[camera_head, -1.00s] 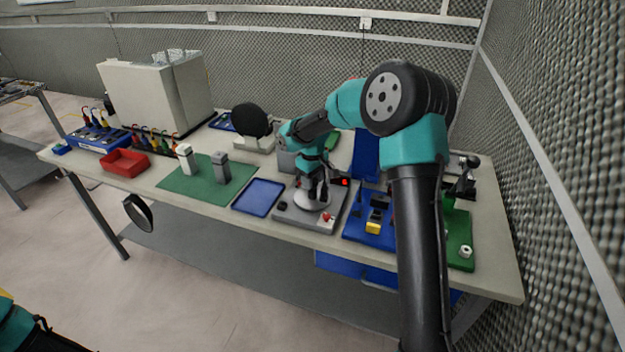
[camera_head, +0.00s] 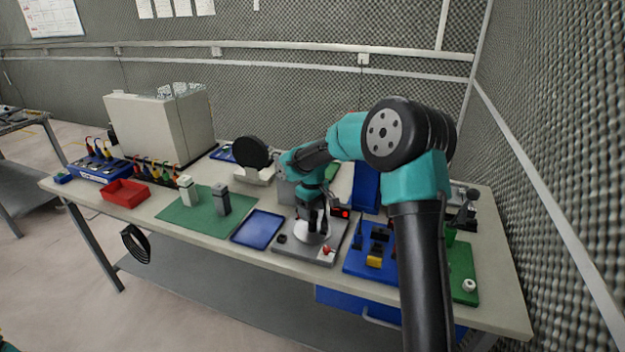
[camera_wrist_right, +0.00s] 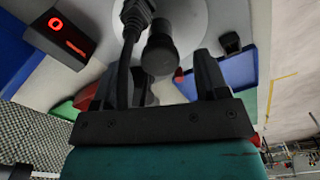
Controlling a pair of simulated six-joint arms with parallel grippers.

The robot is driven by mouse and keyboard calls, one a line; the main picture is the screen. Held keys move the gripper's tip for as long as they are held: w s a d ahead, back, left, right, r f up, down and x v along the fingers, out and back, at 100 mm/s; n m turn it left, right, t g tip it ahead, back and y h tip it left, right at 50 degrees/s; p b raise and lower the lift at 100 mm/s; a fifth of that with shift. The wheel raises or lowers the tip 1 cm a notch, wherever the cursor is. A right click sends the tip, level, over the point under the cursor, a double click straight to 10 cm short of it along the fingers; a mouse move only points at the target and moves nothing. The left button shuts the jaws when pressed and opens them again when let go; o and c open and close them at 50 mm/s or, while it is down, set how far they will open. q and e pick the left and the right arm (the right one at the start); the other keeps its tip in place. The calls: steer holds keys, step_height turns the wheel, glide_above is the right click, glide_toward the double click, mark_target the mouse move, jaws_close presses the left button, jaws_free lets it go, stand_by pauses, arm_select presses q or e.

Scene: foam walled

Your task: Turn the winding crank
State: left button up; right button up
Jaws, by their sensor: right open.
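The winding station is a grey base (camera_head: 290,250) with a pale round disc (camera_head: 318,237) on top, near the table's front edge. In the right wrist view a dark cylindrical knob (camera_wrist_right: 160,52), apparently the crank handle, stands over the pale disc (camera_wrist_right: 190,22). My right gripper (camera_head: 313,228) points down over the disc. In the wrist view its open fingers (camera_wrist_right: 156,78) stand on either side of the knob, apart from it. The knob is hidden behind the gripper in the head view. My left gripper is out of view.
A display box with red digits (camera_wrist_right: 62,32) stands beside the disc. A red knob (camera_head: 326,250) is on the base's front right. A blue tray (camera_head: 258,228) lies to the left, a blue fixture board (camera_head: 362,264) to the right. A green mat (camera_head: 195,212) lies further left.

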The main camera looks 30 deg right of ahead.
mark_target(312, 213)
step_height(312, 213, up, 16)
stand_by(0.5)
stand_by(0.3)
